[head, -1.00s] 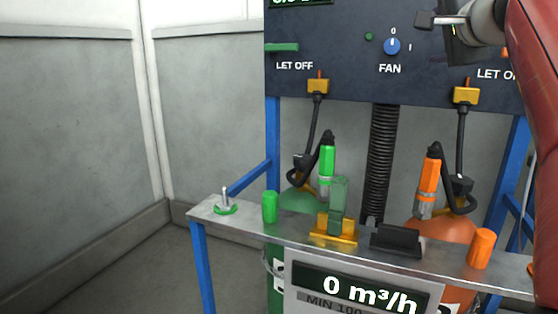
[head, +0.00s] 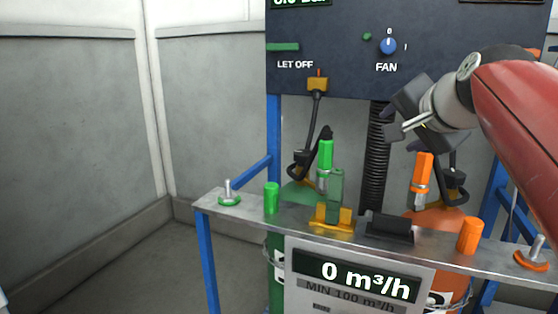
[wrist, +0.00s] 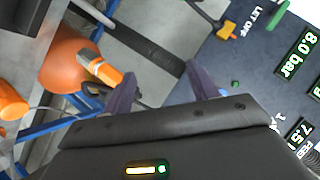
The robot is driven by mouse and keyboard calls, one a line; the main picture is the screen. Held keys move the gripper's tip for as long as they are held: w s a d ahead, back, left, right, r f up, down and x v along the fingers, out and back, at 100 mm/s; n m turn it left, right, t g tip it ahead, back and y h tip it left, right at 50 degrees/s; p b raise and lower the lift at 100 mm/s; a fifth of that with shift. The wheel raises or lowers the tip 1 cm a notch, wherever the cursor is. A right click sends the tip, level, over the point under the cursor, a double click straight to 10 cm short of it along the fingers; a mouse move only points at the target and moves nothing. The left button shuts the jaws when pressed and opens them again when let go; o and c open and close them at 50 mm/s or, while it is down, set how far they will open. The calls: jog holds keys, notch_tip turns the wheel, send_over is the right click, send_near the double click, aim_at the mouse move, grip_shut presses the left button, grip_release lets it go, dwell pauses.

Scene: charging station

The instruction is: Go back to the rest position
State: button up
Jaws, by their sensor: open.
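My gripper (head: 402,120) is in the right half of the head view, in front of the lower edge of the dark panel (head: 330,60). It hangs above the orange-capped valve (head: 422,172) and hides part of the black hose (head: 375,180). In the wrist view my gripper (wrist: 160,90) has its two dark fingers apart with nothing between them.
Floor at left is clear.

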jog(key=s+a+f+n+g, duration=0.2)
jog(key=s+f+n, duration=0.1)
jog(key=s+f, duration=0.4)
jog(key=s+a+f+n+g, duration=0.2)
jog(key=s+f, duration=0.5)
jog(key=f, duration=0.6)
jog(key=s+a+f+n+g, duration=0.2)
jog(key=s+f+n, duration=0.3)
jog(key=f, duration=0.6)
jog(key=shift+s+g+h, duration=0.3)
jog(key=shift+s+g, duration=0.2)
jog(key=shift+s, duration=0.45)
jog(key=shift+a, duration=0.1)
